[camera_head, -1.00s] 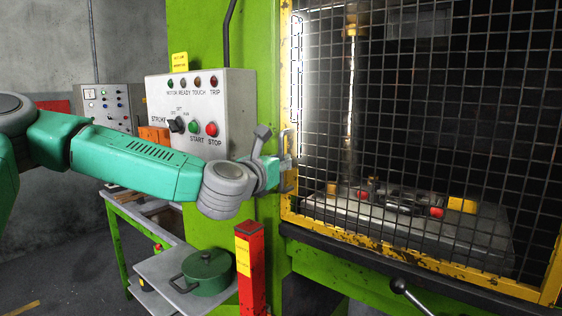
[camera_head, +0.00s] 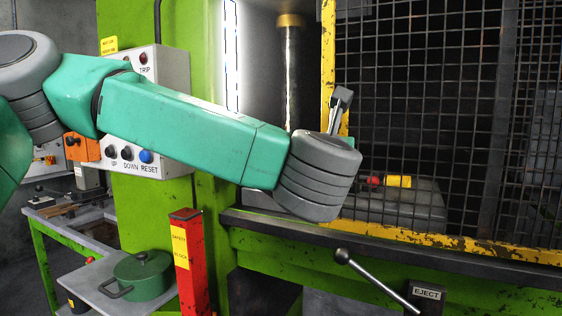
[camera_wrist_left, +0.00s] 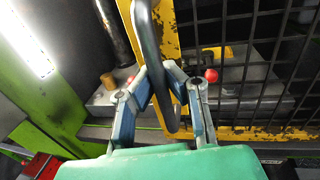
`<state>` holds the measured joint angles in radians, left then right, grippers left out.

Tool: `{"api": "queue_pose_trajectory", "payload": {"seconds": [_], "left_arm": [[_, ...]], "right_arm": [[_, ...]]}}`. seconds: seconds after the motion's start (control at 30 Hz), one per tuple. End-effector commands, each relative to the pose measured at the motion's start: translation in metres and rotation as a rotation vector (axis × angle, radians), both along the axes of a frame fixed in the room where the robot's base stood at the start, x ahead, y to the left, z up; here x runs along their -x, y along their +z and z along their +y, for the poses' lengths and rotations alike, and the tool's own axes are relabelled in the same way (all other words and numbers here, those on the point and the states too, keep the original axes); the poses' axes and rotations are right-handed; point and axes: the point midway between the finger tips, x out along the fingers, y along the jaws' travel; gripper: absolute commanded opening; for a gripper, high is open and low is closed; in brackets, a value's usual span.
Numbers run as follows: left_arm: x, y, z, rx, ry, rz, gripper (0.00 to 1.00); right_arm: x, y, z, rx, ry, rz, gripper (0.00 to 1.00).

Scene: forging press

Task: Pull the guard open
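The guard is a black mesh panel in a worn yellow frame (camera_head: 328,65). It stands right of the green press column, with an open gap at its left edge showing the press inside. Its dark, curved handle (camera_wrist_left: 150,50) crosses the wrist view in front of the yellow frame. My left gripper (camera_wrist_left: 159,72) has its fingers on both sides of the handle, tips closed in against it. My right gripper is not in view.
A grey control box (camera_head: 170,75) is on the column, partly behind my arm. A red post (camera_head: 188,262) and a shelf with a green pot (camera_head: 143,275) stand below left. A dark ledge (camera_head: 390,235) and the eject lever (camera_head: 380,283) are under the guard.

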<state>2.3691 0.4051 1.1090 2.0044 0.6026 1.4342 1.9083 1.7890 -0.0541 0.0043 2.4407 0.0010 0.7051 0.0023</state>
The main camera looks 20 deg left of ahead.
Motion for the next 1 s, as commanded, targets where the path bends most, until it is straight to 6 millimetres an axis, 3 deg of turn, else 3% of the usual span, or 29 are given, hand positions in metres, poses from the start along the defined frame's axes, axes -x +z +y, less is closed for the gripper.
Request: {"api": "queue_pose_trajectory", "payload": {"seconds": [0.03, 0.3, 0.6, 0.8, 1.0], "left_arm": [[0.001, -0.008, -0.02, -0.003, -0.005, 0.005, 0.0], [0.009, -0.007, -0.116, -0.003, -0.003, 0.006, 0.0], [0.016, -0.005, -0.208, -0.002, -0.002, 0.007, 0.0], [0.019, -0.004, -0.243, -0.002, -0.001, 0.005, 0.0], [0.02, -0.003, -0.256, 0.0, 0.001, 0.005, 0.0]], "right_arm": [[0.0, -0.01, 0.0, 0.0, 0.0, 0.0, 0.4], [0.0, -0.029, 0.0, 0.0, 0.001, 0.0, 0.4], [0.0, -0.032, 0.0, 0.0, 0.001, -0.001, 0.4], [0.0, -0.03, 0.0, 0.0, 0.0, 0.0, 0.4], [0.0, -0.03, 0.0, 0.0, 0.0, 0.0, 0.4]]}}
